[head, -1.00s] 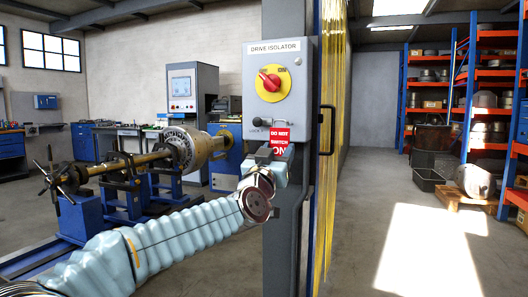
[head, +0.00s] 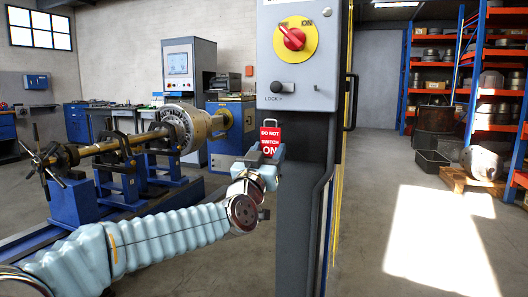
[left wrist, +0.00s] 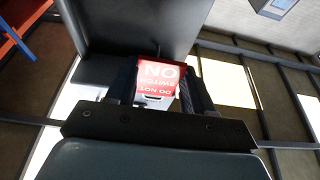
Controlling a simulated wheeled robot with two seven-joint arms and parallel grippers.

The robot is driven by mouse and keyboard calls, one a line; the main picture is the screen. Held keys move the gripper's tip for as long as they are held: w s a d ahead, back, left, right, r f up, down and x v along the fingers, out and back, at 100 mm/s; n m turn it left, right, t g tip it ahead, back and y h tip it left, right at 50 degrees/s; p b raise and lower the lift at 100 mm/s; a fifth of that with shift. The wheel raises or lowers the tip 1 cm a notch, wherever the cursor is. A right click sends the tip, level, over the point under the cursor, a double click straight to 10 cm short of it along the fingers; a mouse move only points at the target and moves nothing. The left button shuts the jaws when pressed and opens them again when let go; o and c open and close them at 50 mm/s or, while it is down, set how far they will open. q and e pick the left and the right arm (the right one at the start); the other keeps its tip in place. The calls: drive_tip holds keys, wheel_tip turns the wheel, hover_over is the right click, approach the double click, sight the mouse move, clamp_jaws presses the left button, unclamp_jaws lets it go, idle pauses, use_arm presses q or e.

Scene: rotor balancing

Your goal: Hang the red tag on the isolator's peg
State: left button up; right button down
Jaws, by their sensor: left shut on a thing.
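The red tag (head: 270,139), with white "DO NOT SWITCH ON" lettering and a pale wire loop on top, is upright in my left gripper (head: 268,156). The left wrist view shows the tag (left wrist: 157,80) between the two dark fingers (left wrist: 160,92), which are shut on it. The grey isolator box (head: 318,78) is above, with a red switch on a yellow disc (head: 294,38). Its peg (head: 277,87) is a dark knob beside the word LOCK. The tag's loop is below the box's lower edge, apart from the peg. My right gripper is not in view.
The isolator's grey post (head: 300,200) stands just behind and right of my left gripper. A rotor (head: 180,128) on a blue stand is to the left. Blue and orange shelves (head: 490,110) stand far right. Open floor lies to the right.

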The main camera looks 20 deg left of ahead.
use_arm(q)
drive_tip(key=shift+w+d+f+p, duration=0.15)
drive_tip(key=shift+w+p, duration=1.15)
drive_tip(key=shift+w, duration=1.35)
drive_tip(key=shift+w+f+b, duration=0.35)
drive_tip(key=shift+w+f, duration=0.15)
drive_tip(key=shift+w, duration=0.4)
drive_tip(key=o, duration=1)
